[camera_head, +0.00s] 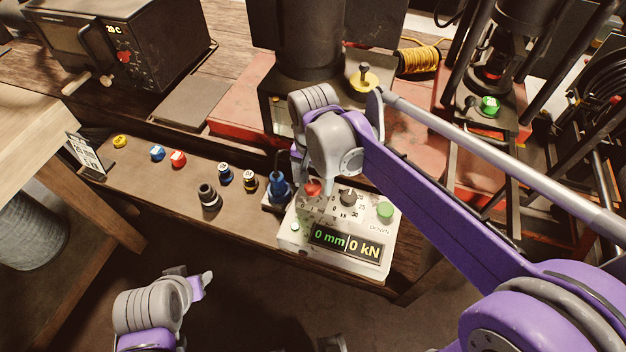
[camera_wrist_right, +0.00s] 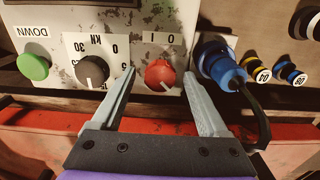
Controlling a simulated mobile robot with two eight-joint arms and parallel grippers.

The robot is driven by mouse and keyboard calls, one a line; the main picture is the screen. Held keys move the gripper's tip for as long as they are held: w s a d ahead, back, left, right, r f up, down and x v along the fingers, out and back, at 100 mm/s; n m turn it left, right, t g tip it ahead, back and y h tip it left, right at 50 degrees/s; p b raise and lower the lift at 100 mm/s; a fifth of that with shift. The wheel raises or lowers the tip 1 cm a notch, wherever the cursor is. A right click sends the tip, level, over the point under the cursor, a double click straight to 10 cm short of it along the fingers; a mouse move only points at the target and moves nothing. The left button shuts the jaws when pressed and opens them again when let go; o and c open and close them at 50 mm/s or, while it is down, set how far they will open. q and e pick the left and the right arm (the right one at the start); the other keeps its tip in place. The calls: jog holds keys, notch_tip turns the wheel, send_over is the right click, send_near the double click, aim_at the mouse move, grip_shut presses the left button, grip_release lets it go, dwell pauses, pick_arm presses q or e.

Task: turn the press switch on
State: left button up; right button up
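The press control box (camera_head: 294,238) is a worn white panel with a lit display (camera_head: 345,243) reading 0 mm and 0 kN. Its red rotary switch (camera_head: 312,188) sits at the back left. In the right wrist view the red switch (camera_wrist_right: 160,75) has a white pointer line, and 0 and I marks beside it. My right gripper (camera_wrist_right: 163,98) is open, with one finger on each side of the switch; I cannot tell whether they touch it.
A black dial (camera_head: 348,198) and green DOWN button (camera_head: 385,210) sit right of the switch. A blue plug (camera_wrist_right: 218,62) with a cable is close beside one right finger. Several fittings (camera_head: 209,196) stand on the bench left of the box.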

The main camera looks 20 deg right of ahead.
aim_at(313, 185)
jog(key=shift+r, duration=0.1)
notch_tip(313, 185, up, 11)
jog(key=shift+f+p, duration=0.2)
jog(key=shift+p, duration=0.15)
dwell(0.6)
